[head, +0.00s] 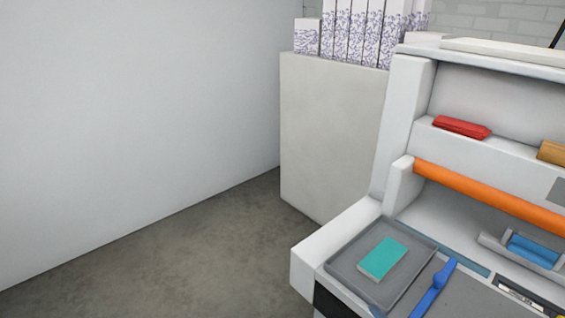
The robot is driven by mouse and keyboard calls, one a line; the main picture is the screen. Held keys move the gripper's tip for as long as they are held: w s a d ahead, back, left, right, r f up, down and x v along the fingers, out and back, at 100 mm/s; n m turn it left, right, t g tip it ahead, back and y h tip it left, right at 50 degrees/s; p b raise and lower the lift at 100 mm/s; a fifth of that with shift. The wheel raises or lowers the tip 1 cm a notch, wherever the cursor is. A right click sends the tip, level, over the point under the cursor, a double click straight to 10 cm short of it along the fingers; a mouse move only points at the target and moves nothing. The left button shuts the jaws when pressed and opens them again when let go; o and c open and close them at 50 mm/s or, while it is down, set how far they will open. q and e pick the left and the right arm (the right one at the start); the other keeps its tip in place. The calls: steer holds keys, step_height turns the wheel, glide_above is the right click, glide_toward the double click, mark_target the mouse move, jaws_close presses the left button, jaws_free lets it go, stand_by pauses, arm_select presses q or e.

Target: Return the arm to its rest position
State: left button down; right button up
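Neither of my arms nor grippers shows in the head view. A white workstation (344,229) stands at the right, cut off by the right and bottom edges of the picture. A teal block (382,258) lies on a grey tray (345,268) at its left front. A blue tool (436,287) lies just right of the tray. Whether anything is held cannot be seen.
An orange bar (470,190) crosses the workstation below a shelf with a red item (461,127). A blue item sits in a grey holder (492,241). Behind is a pale cabinet (325,140) with patterned boxes (356,32). Floor (200,260) at left is clear, beside a wall (130,120).

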steer(key=s+d+f+m+g+h+b, duration=0.1)
steer(key=s+d+f+m+g+h, duration=0.15)
steer(key=s+f+m, duration=0.5)
steer(key=s+d+f+m+g+h+b, duration=0.1)
steer(key=s+d+f+m+g+h, duration=0.2)
steer(key=f, duration=0.8)
step_height(320, 180, up, 12)
steer(key=p, duration=1.3)
steer(key=shift+s+a+f+g, duration=0.2)
steer(key=shift+s+a+g, duration=0.2)
steer(key=shift+s+g, duration=0.05)
steer(key=shift+y, duration=0.25)
